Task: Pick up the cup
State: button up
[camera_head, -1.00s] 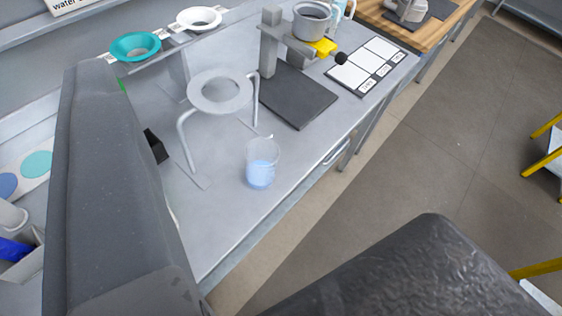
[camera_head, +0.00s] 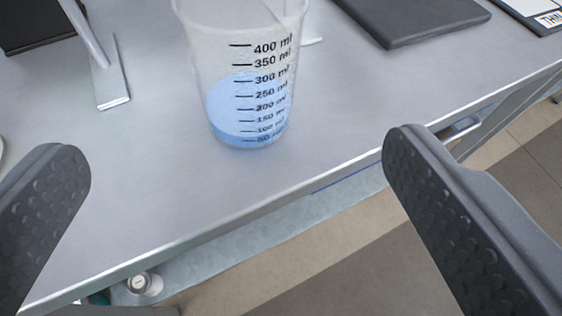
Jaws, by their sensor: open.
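The cup (camera_head: 246,80) is a clear graduated beaker with blue liquid and black millilitre marks. It stands upright on the grey metal table, near its front edge, at the upper middle of the view. Its rim is partly cut off by the top of the picture. My gripper (camera_head: 240,155) is wide open, with one dark textured finger at the left and one at the right. The cup stands beyond the fingertips, between them in the picture, and neither finger touches it.
A metal stand leg (camera_head: 108,75) stands left of the cup, with a dark block (camera_head: 32,24) behind it. A dark flat plate (camera_head: 412,16) lies to the right. The table's front edge (camera_head: 225,225) runs diagonally below the cup, with a shelf and floor beneath.

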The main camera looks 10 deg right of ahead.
aim_at(244, 99)
jog(key=x, duration=0.3)
jog(key=f+x, duration=0.1)
jog(key=x, duration=0.2)
jog(key=b+x, duration=0.1)
jog(key=x, duration=0.2)
jog(key=shift+s+f, duration=0.3)
jog(key=shift+f, duration=0.15)
jog(key=shift+f+b+x, duration=0.2)
jog(key=shift+b+x, duration=0.5)
jog(key=shift+x, duration=1.95)
jog(key=shift+s, duration=0.1)
jog(key=c, duration=1.1)
jog(key=shift+r, duration=0.2)
